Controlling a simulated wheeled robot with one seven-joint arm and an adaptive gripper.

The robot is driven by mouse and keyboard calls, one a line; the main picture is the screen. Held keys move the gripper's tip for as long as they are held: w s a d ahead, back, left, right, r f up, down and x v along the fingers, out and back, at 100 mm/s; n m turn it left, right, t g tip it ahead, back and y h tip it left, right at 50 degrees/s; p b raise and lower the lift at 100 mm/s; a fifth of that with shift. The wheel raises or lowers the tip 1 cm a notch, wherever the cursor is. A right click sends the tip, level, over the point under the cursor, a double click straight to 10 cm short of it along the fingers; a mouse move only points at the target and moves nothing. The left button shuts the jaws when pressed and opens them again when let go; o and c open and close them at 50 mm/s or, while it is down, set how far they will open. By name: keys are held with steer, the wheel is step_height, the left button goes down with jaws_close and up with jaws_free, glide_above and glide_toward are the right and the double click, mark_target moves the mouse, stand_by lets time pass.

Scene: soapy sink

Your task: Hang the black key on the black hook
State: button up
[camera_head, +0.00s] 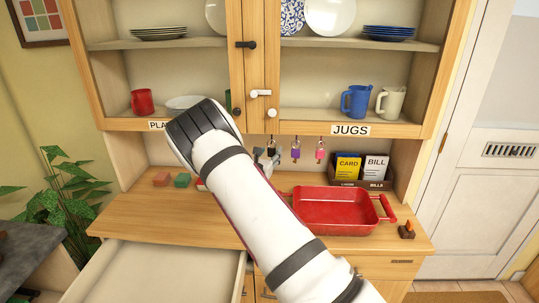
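A small black key (271,146) shows just under the upper cabinet's bottom edge, left of a purple key (296,153) and a pink key (320,153) that hang there. My gripper (267,157) is at the black key, directly below and touching or overlapping it in the picture. My white arm hides much of the gripper. I cannot tell whether its fingers are shut on the key. The hooks are tiny, and I cannot make out the black hook or whether the black key is on it.
A red tray (342,207) stands on the counter right of my arm. A box with CARD and BILL papers (362,170) is behind it. Red and green blocks (182,180) lie at left. An open drawer (160,275) sticks out at front left. Shelves above hold jugs and plates.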

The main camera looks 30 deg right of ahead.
steer(key=shift+a, duration=0.1)
steer(key=v, duration=1.2)
steer(key=s+d+r+m+g+y, duration=0.1)
steer(key=s+d+r+m+g, duration=0.1)
steer(key=s+r+m+g, duration=0.5)
steer(key=s+d+r+m+g+y, duration=0.15)
steer(key=s+r+m+g, duration=0.35)
steer(key=s+m, duration=0.7)
steer(key=s+a+r+m+t+y, duration=0.3)
steer(key=s+a+r+y, duration=0.1)
steer(key=s+a, duration=0.5)
steer(key=s+a+r+m+t+y, duration=0.2)
steer(key=s+a+r+m+y, duration=0.2)
steer(key=s+a+y, duration=0.3)
steer(key=s+a, duration=0.3)
steer(key=shift+s+a+r+t, duration=0.15)
steer(key=shift+s+t, duration=0.2)
steer(key=shift+t, duration=0.05)
